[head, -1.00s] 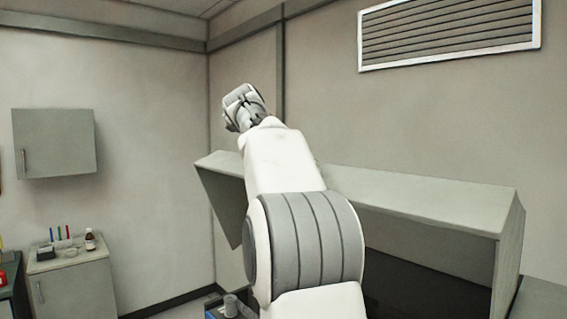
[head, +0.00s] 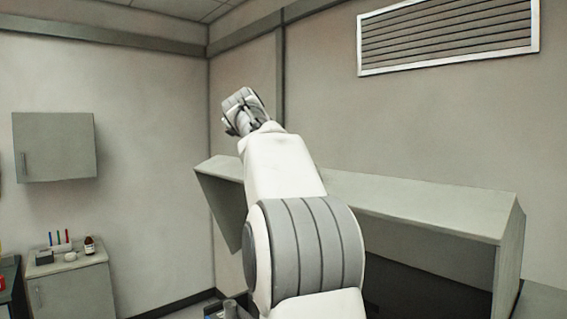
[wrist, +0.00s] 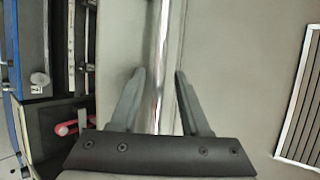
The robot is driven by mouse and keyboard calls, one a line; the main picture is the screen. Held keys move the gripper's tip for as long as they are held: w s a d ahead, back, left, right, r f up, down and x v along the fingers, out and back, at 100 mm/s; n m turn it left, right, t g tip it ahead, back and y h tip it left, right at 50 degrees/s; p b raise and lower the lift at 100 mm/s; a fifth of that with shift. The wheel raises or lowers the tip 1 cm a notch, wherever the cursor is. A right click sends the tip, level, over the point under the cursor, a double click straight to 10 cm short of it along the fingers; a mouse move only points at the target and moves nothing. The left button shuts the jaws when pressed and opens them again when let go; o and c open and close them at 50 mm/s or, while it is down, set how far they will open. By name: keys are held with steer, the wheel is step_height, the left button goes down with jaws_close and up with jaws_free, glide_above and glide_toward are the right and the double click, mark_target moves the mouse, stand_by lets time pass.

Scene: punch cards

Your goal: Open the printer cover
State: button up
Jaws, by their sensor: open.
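A large pale grey hood-like cover (head: 425,205) stands against the wall in the head view, its underside dark; I take it to be the printer cover. In the wrist view a shiny chrome bar (wrist: 160,30) runs up the picture in front of a plain grey panel (wrist: 120,45). My gripper (wrist: 160,71) is open, with one finger on each side of the bar. I cannot tell whether either finger touches it. In the head view my arm hides the fingers, the bar and the middle of the cover.
A vent (head: 448,38) is on the wall above; it also shows at the wrist view's right edge (wrist: 303,110). Dark equipment with a red part (wrist: 66,128) shows left in the wrist view.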

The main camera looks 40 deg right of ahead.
steer(key=v, duration=1.7)
steer(key=shift+s+r, duration=0.1)
steer(key=shift+r, duration=0.05)
